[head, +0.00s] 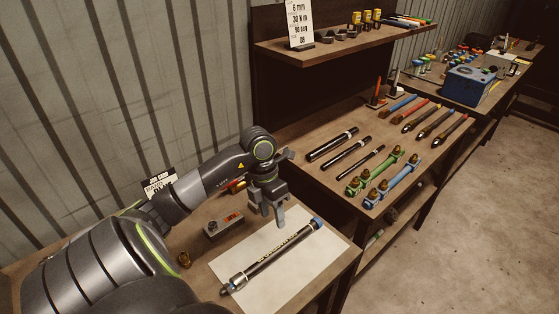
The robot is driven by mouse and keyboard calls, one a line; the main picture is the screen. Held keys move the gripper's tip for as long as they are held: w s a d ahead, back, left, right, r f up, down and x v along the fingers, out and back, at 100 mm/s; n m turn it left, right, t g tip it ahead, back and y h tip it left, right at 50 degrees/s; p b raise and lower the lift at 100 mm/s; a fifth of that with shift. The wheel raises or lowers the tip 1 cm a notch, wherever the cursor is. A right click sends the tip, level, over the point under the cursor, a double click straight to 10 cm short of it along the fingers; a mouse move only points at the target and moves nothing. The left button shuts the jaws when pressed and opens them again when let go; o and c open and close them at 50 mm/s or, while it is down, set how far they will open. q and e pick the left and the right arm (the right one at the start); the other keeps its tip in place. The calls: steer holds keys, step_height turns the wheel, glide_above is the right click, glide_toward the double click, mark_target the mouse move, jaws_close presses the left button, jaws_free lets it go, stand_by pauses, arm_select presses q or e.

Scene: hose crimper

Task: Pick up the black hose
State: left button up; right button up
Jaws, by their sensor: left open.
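Several black hoses or rods (332,144) of different lengths lie side by side on the long bench, past my left gripper. A black tube-like piece (272,256) with pale lettering, a silver lower end and a blue upper end lies diagonally on a white sheet on the near table. I cannot tell whether it is a hose or a tool. My left gripper (268,214) points down, open and empty, above the upper edge of the sheet, apart from this piece. My right gripper does not show.
Green and blue fitted hoses (382,171) lie nearer the bench front. A grey box with a red display (223,225) and a brass fitting (184,259) are left of the white sheet (305,262). A shelf (340,47) overhangs the bench; a blue box (468,86) stands farther right.

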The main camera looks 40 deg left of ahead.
arm_select(q)
steer(key=p, duration=0.2)
glide_above(279, 248)
steer(key=a, duration=0.1)
steer(key=a+x, duration=0.1)
steer(key=x, duration=0.4)
steer(key=shift+w+a+f, duration=0.1)
steer(key=shift+a+f, duration=0.05)
steer(key=shift+f, duration=0.65)
steer(key=shift+f+p, duration=0.35)
steer(key=shift+f, duration=0.1)
steer(key=p+x, duration=0.1)
steer(key=x, duration=0.2)
steer(key=shift+f+p, duration=0.2)
steer(key=shift+p, duration=0.1)
steer(key=shift+d+f, duration=0.2)
steer(key=shift+f, duration=0.3)
steer(key=c, duration=0.9)
jaws_close()
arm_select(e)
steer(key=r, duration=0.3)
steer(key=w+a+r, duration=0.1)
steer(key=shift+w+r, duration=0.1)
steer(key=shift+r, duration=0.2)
